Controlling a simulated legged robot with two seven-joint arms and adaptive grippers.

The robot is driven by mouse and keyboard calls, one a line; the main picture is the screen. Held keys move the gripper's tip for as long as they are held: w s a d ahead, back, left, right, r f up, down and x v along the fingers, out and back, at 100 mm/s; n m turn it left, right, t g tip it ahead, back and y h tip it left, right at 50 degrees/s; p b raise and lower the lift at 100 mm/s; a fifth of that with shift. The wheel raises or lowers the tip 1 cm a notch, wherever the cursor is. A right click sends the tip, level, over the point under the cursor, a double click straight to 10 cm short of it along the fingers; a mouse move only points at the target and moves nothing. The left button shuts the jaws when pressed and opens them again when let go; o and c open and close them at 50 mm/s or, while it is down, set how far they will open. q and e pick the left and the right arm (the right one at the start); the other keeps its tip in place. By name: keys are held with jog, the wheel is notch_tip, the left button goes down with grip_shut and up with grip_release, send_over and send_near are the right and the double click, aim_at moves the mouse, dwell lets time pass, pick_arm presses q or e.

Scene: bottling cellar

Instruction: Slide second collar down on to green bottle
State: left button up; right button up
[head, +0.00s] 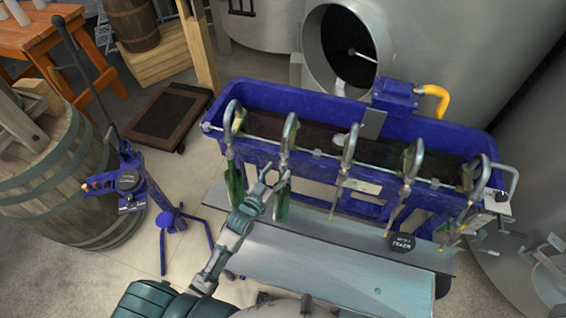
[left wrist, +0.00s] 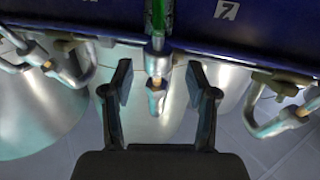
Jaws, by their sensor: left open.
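A green bottle (head: 282,205) hangs below the second curved spout (head: 289,128) from the left on the blue filling trough. My left gripper (head: 272,181) is open and empty just left of that spout, near the top of the bottle. In the left wrist view the open fingers (left wrist: 158,80) stand apart on either side of a metal spout part with a brass tip (left wrist: 157,84), without visible contact. Green (left wrist: 160,14) shows above it at the top edge. I cannot clearly tell the second collar from the spout fittings. The right gripper is out of view.
Another green bottle (head: 235,187) hangs at the first spout. More spouts line the blue trough (head: 212,128) to the right. A blue corking stand (head: 130,190) and a barrel (head: 45,185) stand left.

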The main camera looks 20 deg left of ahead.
aim_at(281, 168)
pick_arm(q)
jog(key=x, duration=0.4)
jog(key=shift+w+d, duration=0.1)
jog(key=shift+d, duration=0.15)
jog(key=shift+a, duration=0.15)
jog(key=c, duration=0.7)
